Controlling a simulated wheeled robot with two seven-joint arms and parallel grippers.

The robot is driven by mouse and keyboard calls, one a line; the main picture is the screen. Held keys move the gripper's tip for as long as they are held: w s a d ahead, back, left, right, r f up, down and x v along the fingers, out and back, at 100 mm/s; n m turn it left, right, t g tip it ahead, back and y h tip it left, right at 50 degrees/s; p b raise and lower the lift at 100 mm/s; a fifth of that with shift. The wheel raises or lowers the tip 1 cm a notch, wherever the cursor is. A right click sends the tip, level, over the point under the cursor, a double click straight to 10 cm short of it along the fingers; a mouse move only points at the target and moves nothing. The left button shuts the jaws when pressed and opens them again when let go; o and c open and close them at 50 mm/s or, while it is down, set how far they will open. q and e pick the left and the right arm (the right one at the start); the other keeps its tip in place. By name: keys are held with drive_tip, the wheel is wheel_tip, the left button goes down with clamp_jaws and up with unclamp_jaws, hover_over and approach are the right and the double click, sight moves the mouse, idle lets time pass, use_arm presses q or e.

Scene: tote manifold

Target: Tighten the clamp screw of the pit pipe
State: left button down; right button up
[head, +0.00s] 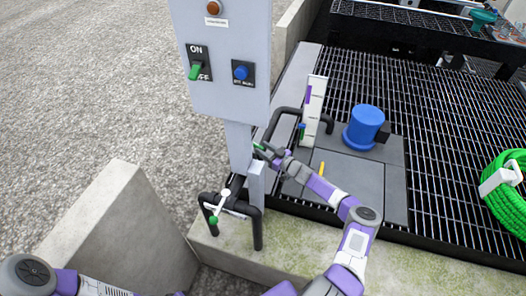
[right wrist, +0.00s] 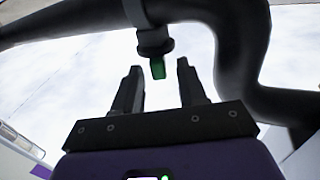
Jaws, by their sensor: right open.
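In the right wrist view a dark pipe (right wrist: 240,45) crosses above, with a dark clamp (right wrist: 153,40) around it. The clamp's screw (right wrist: 158,69) has a green end that points toward my right gripper (right wrist: 160,76). The gripper is open, with one finger on each side of the green end and a gap on both sides. In the head view my right gripper (head: 264,151) is beside the grey post, near a small green spot; the clamp is hard to make out there. My left arm enters at the bottom left, and its gripper is out of view.
A grey control box (head: 222,60) with a green switch and blue button stands above on a post (head: 240,148). A bent black pipe (head: 258,230) with a green-tipped white lever (head: 220,207) is nearby. Right are a blue cap (head: 365,125), grating (head: 440,130) and green hose (head: 508,200).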

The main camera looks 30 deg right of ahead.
drive_tip(key=shift+w+a, duration=0.15)
drive_tip(key=shift+w, duration=0.3)
drive_tip(key=shift+c, duration=0.4)
clamp_jaws()
drive_tip(key=shift+a+m+h+p, duration=0.25)
drive_tip(key=shift+m+h+p, duration=0.15)
drive_tip(key=shift+p, duration=0.25)
drive_tip(key=h+p, duration=0.1)
drive_tip(key=m+h+p, duration=0.1)
drive_tip(key=shift+a+r+m+t+h, duration=0.1)
drive_tip(key=shift+a+m+t+h, duration=0.2)
drive_tip(key=shift+t+h, duration=0.1)
drive_tip(key=shift+m+h+p, duration=0.4)
drive_tip(key=shift+h+p, duration=0.1)
drive_tip(key=shift+h, duration=0.1)
drive_tip(key=shift+d, duration=0.1)
